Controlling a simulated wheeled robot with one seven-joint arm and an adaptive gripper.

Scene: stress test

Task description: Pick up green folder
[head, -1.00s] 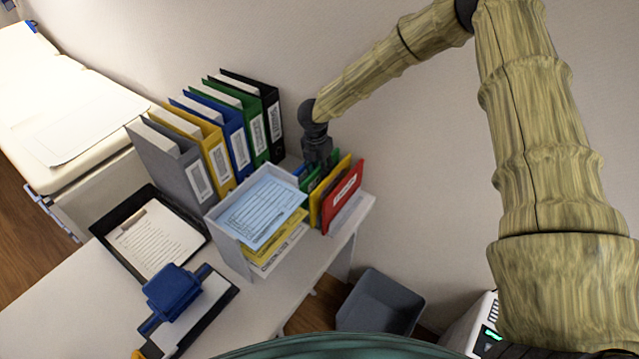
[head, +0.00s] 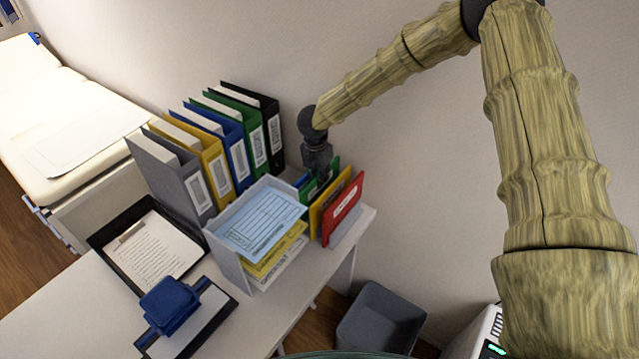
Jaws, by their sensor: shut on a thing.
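The green folder (head: 310,194) stands upright among the coloured folders at the right end of the desk, between a blue folder and a yellow folder. My gripper (head: 320,176) reaches down from above and is shut on the green folder at its top edge. The fingertips are small and partly hidden against the folder. The folder's lower part is hidden behind the yellow folder (head: 318,215) and the letter tray.
A red folder (head: 345,210) stands in front of the yellow one. A white letter tray (head: 226,252) with papers is close on the left. Several binders, including a green binder (head: 256,150), stand behind. A grey bin (head: 380,322) is on the floor.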

